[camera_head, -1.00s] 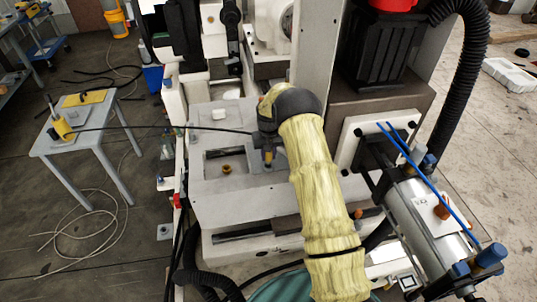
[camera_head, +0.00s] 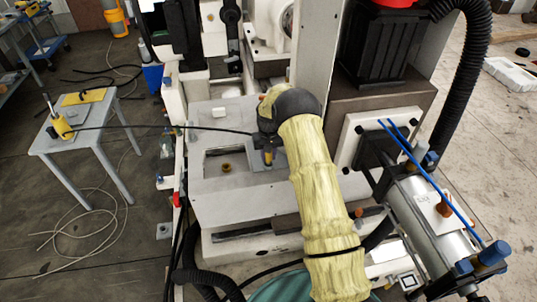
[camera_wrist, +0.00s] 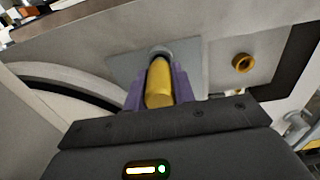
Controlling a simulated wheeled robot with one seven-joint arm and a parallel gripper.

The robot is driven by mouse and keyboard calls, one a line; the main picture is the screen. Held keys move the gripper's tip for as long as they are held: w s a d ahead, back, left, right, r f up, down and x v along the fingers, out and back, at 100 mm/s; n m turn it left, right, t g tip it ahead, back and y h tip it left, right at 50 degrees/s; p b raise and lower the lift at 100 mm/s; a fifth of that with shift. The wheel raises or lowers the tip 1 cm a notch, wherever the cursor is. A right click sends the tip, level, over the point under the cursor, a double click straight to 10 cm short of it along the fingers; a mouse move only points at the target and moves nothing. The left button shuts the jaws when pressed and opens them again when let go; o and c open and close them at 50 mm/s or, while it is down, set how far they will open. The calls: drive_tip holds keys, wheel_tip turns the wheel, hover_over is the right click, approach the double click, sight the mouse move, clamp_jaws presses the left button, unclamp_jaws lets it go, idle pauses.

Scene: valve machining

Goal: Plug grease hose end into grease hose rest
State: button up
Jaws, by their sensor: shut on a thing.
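My gripper (camera_wrist: 160,92) has purple fingers shut on the yellow grease hose end (camera_wrist: 159,84). In the head view, my gripper (camera_head: 268,156) is over the machine's light grey top, partly hidden by my yellow-sleeved arm. The far tip of the hose end meets or overlaps a round grey fitting (camera_wrist: 160,51) on a flat grey plate (camera_wrist: 125,66). This fitting may be the grease hose rest. I cannot tell whether the tip is inside it. The black hose (camera_head: 165,127) runs left from my gripper to a yellow grease pump (camera_head: 61,129).
A brass ring (camera_wrist: 242,63) sits on the machine top to the right in the wrist view. A grey side table (camera_head: 88,142) carries the pump. At right are a metal cylinder (camera_head: 430,222) with blue hoses and a black corrugated hose (camera_head: 462,80). Loose cable lies on the floor.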

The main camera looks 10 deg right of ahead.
drive_tip(key=shift+f+b, duration=0.45)
drive_tip(key=shift+f, duration=0.25)
drive_tip(key=o, duration=1.1)
wheel_tip(320, 180, up, 17)
drive_tip(key=b, duration=0.4)
drive_tip(key=shift+r, duration=0.2)
